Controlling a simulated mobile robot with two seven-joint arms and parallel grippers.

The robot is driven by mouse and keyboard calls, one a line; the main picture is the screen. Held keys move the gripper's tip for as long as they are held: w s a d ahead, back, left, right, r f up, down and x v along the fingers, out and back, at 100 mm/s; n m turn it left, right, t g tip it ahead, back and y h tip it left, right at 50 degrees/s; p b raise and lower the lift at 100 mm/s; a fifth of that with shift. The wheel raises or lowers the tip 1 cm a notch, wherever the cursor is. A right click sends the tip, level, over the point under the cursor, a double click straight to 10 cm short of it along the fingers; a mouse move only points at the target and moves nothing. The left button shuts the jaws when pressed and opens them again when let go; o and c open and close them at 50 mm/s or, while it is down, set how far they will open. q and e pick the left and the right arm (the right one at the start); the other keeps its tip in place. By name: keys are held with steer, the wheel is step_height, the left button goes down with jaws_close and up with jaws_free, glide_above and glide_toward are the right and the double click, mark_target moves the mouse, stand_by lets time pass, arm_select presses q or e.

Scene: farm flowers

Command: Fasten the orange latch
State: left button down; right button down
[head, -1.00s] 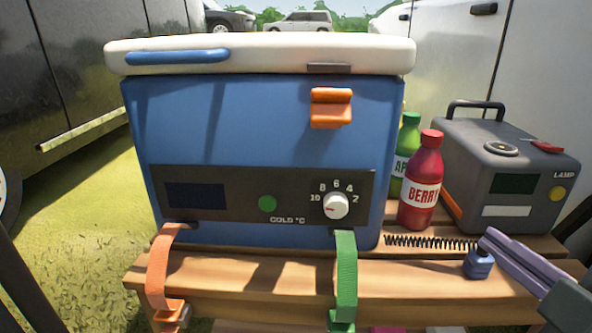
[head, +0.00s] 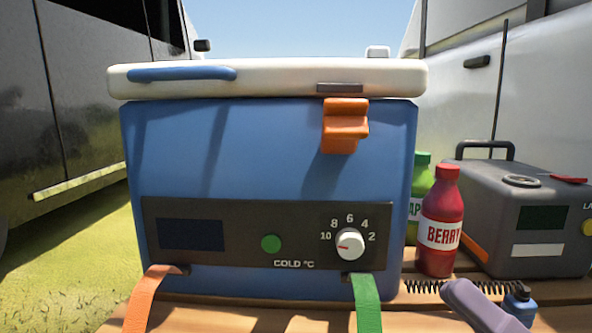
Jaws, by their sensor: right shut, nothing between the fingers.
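The orange latch (head: 345,125) is on the upper right front of the blue cooler (head: 250,150). It lies just below the white lid (head: 280,80), under a small grey plate (head: 340,88) on the lid's edge. Its lower part juts outward from the cooler front. The lid lies flat on the cooler. My right gripper (head: 470,303), with lavender fingers, is shut and empty at the lower right, low in front of the red bottle and well below the latch. The rest of that arm is out of view. My left gripper is not in view.
A red bottle (head: 440,220) and a green bottle (head: 421,190) stand right of the cooler, beside a grey lamp box (head: 535,200). A black coil (head: 430,288) and small blue piece (head: 520,304) lie near my gripper. Orange (head: 145,300) and green (head: 367,305) straps hang in front.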

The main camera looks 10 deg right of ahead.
steer(key=b, duration=0.2)
glide_toward(332, 136)
steer(key=x, duration=0.5)
steer(key=shift+w+a+r, duration=0.15)
steer(key=shift+w+r, duration=0.05)
steer(key=shift+w, duration=0.1)
